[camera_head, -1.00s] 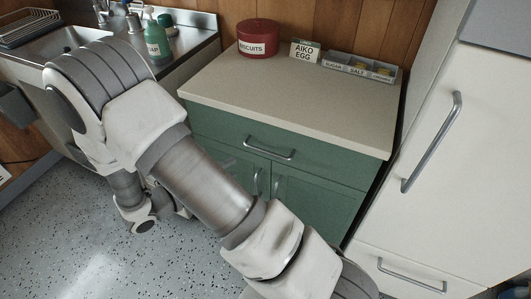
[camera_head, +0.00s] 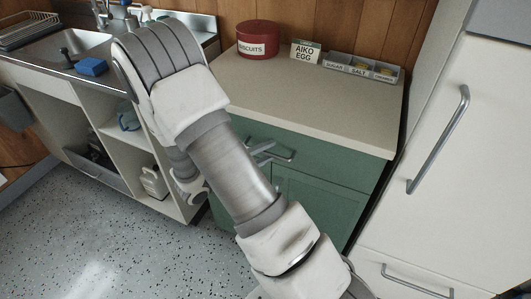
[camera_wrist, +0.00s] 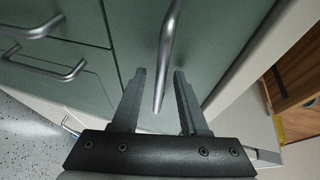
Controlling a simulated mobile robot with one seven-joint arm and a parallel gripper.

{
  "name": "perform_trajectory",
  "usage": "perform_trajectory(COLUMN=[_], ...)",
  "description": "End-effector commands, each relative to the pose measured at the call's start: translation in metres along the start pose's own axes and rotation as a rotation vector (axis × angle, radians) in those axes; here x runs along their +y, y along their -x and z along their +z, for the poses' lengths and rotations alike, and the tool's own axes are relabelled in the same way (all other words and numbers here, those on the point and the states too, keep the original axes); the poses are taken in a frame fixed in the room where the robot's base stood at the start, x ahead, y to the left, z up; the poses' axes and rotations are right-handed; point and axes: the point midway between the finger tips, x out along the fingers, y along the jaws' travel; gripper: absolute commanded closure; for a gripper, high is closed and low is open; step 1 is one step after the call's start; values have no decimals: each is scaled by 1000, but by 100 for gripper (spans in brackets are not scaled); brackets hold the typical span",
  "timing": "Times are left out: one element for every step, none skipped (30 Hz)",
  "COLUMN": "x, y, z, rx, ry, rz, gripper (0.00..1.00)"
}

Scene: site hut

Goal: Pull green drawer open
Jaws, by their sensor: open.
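The green drawer (camera_head: 340,160) is the top front of the green cabinet under the pale worktop, and looks shut. Its silver bar handle (camera_head: 286,158) is partly covered by my gripper (camera_head: 264,152) in the head view. In the wrist view my gripper (camera_wrist: 160,74) is open, with one finger on each side of the handle (camera_wrist: 168,45). The bar runs lengthwise between the fingers, and gaps show on both sides. The drawer face (camera_wrist: 215,40) lies just beyond. My forearm hides the left part of the drawer in the head view.
Below the drawer are cabinet doors (camera_head: 315,205) with bar handles (camera_wrist: 55,70). A red biscuit tin (camera_head: 257,40), a sign (camera_head: 304,51) and a grey divided tray (camera_head: 345,68) stand on the worktop (camera_head: 300,100). A white fridge (camera_head: 430,150) stands close on the right.

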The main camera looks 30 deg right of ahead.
Motion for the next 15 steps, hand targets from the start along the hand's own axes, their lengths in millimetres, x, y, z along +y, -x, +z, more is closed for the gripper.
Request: perform_trajectory(x=[0,0,0,0,0,0,0,0,0,0,0,0,0,0,0], y=[0,0,0,0,0,0,0,0,0,0,0,1,1,1,1], z=[0,0,0,0,0,0,0,0,0,0,0,0,0,0,0], rx=[0,0,0,0,0,0,0,0,0,0,0,0,0,0,0], ry=[0,0,0,0,0,0,0,0,0,0,0,0,0,0,0], rz=[0,0,0,0,0,0,0,0,0,0,0,0,0,0,0], gripper=[56,56,62,67,73,80,85,91,98,100,100,100,100,100,100])
